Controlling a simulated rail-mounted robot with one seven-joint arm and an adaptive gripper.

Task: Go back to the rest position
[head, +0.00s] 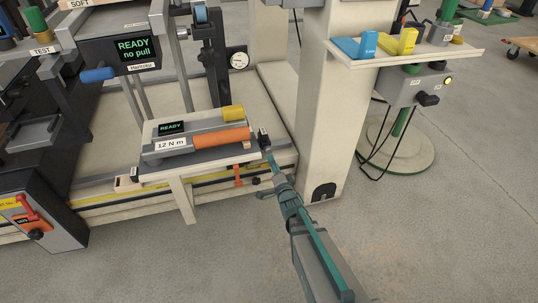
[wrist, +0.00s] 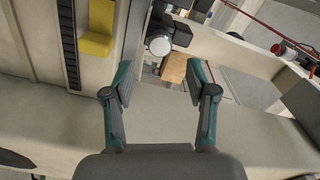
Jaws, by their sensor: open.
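My gripper (head: 267,155) is at the right end of a small bench (head: 183,198) in the head view, with my arm reaching up from the lower right. In the wrist view my gripper (wrist: 160,84) is open, with its two fingers apart and nothing held between them. A tan block (wrist: 174,68) and a dark part with a pale round face (wrist: 159,45) show beyond the fingertips. The picture does not show how far below the fingers they lie. No marked rest position shows.
On the bench lie an orange handle (head: 222,137) by a "12 N m" label and a yellow cylinder (head: 233,113). A pale column (head: 322,100) stands close right of my gripper. A shelf (head: 440,50) juts from it. Open floor (head: 430,230) lies at the lower right.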

